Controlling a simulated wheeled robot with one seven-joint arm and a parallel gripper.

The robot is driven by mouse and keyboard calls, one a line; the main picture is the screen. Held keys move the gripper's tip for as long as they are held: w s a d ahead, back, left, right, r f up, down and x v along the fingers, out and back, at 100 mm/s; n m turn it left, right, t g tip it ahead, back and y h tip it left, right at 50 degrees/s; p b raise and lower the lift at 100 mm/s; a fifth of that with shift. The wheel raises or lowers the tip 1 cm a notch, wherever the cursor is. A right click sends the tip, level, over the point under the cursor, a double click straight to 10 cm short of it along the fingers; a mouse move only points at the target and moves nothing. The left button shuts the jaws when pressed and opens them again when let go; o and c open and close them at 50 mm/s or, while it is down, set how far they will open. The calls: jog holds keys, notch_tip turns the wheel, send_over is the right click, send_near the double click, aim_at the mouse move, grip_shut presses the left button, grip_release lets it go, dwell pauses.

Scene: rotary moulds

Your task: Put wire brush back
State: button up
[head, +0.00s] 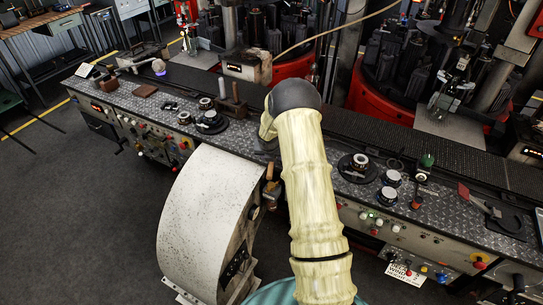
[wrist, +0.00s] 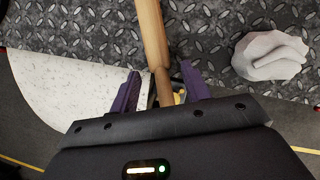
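A long wooden piece (wrist: 152,35), which looks like the wire brush's handle, lies over the diamond-plate top in the wrist view. It runs down from the top edge to between the fingers of my gripper (wrist: 160,88). The purple fingers stand apart on either side of it, and a gap shows on the right. Its lower end is hidden by the gripper body, and no bristles show. In the head view my arm hides most of the gripper. A small brown wooden part (head: 271,187) shows at the bench's front edge; I cannot tell whether it is the brush.
Dials, knobs and tools crowd the bench (head: 185,118). Red rotary machines (head: 375,97) stand behind.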

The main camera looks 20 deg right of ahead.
jog(key=shift+r, duration=0.15)
jog(key=b+v, duration=0.1)
jog(key=v, duration=1.1)
dwell(0.5)
jog(key=s+a+r+m+y, duration=0.1)
jog(key=s+a+r+m, duration=0.1)
jog(key=s+a+m, duration=0.3)
jog(key=s+a+r+m+g, duration=0.1)
jog(key=s+a+m, duration=0.4)
jog(key=s+m, duration=0.8)
jog(key=s+a+r+m+y, duration=0.1)
jog(key=s+a+r+m, duration=0.2)
jog(key=s+m, duration=0.6)
jog(key=a+m, duration=0.2)
jog(key=m, duration=0.1)
jog(key=shift+s+r+g+y, duration=0.3)
jog(key=shift+r+g, duration=0.1)
